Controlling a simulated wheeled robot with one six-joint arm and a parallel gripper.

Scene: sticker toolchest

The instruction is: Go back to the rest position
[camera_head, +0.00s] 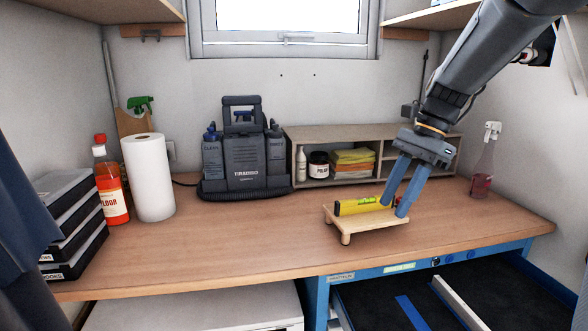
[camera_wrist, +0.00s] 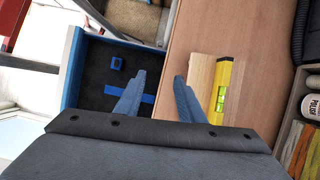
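My gripper (camera_head: 394,208) reaches down over the front right of the workbench, above a small wooden stand (camera_head: 378,224). A yellow spirit level (camera_head: 358,205) lies on the stand, beside my fingers. In the wrist view my gripper (camera_wrist: 158,84) has its two blue fingers spread apart with nothing between them. The level (camera_wrist: 221,95) and the stand (camera_wrist: 199,74) show there just to the right of the right finger. The fingers partly hide the stand's right part in the head view.
An open drawer (camera_head: 395,290) with dark lining and blue strips is below the bench front. A shelf unit (camera_head: 330,136) stands behind. A spray bottle (camera_head: 484,165) is at right. A paper roll (camera_head: 148,178) and a red bottle (camera_head: 110,190) stand at left. The bench's middle is clear.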

